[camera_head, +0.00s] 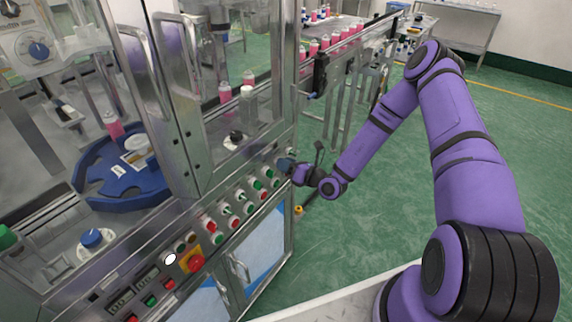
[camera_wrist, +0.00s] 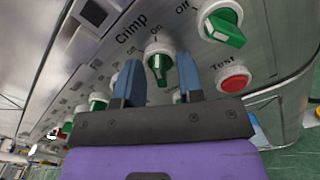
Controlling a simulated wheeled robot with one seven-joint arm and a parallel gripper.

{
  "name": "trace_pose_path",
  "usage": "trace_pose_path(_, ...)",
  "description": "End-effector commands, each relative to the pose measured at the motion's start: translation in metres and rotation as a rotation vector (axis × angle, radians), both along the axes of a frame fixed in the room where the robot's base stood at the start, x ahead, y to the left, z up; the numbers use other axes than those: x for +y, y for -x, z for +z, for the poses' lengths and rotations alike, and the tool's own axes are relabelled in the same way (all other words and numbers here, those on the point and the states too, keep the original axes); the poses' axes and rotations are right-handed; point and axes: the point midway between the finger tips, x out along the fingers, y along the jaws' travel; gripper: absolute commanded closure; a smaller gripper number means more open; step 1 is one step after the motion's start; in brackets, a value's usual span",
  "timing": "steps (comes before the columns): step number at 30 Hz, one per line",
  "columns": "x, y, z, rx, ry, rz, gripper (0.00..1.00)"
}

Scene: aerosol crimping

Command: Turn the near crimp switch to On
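In the wrist view, a green switch (camera_wrist: 159,66) with a white collar sits on the metal panel, close to the printed word "Crimp". My gripper (camera_wrist: 158,82) is open, with one blue-grey finger on each side of this switch. Small gaps show between the fingers and the green handle, which points roughly down the picture, toward my gripper's body. In the head view my gripper (camera_head: 289,166) is at the right end of the control panel, and hides the switch there.
Another green switch (camera_wrist: 223,26) and a red Test button (camera_wrist: 234,80) are to the right in the wrist view. The head view shows the panel's red and green controls (camera_head: 238,209), a yellow-backed red emergency button (camera_head: 194,263) and open green floor (camera_head: 345,235).

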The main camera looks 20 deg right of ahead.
Motion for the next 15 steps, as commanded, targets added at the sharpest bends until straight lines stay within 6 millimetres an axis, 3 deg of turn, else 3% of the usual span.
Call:
trace_pose_path(5, -0.009, 0.011, 0.0, 0.002, 0.001, -0.001, 0.65)
trace_pose_path(15, -0.046, 0.062, -0.001, 0.003, 0.001, -0.002, 0.65)
